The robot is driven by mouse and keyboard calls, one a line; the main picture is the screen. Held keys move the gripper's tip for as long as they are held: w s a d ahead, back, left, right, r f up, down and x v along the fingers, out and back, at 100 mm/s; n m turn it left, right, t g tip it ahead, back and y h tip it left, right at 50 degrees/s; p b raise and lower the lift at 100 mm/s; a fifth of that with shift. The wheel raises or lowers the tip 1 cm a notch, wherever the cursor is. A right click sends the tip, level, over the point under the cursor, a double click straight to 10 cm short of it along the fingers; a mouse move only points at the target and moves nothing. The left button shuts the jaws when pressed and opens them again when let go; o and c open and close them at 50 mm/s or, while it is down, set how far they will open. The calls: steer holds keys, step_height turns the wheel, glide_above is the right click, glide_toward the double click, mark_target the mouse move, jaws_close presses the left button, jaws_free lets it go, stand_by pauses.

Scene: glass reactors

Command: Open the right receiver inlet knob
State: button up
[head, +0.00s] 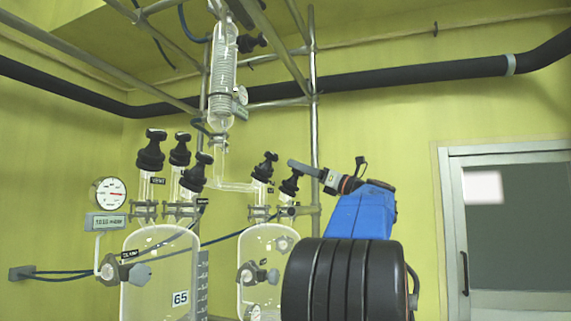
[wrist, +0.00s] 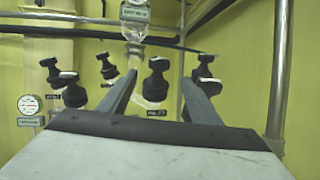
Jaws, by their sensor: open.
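The right glass receiver (head: 262,246) stands at the lower middle of the head view. Two black knobs top it, one at the left (head: 264,167) and one at the right (head: 290,182). I cannot read which is the inlet. My gripper (head: 291,163) comes in from the right, its tip just above the right knob. In the wrist view my gripper (wrist: 160,77) is open, with a black knob (wrist: 156,78) showing between the fingers. The fingers do not visibly grip it. Another knob (wrist: 205,70) is partly hidden behind the right finger.
A coiled glass condenser (head: 222,72) hangs above, among metal scaffold pipes (head: 314,110). A thick black pipe (head: 430,76) runs along the wall. A door (head: 510,230) is at the right.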

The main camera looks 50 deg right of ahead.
mark_target(271, 157)
steer(key=w+r+m+h, duration=0.1)
steer(key=w+r+h, duration=0.1)
steer(key=w, duration=0.3)
steer(key=w+a+r+m+h, duration=0.1)
steer(key=w+r+m+h, duration=0.1)
steer(key=w, duration=0.3)
steer(key=w+a+r+m+h, duration=0.1)
steer(key=w+r+h, duration=0.1)
steer(key=w, duration=0.3)
steer(key=shift+w+a+r+m, duration=0.15)
steer(key=shift+w+m, duration=0.05)
steer(key=shift+m, duration=0.2)
steer(key=shift+c, duration=0.5)
steer(key=c, duration=1)
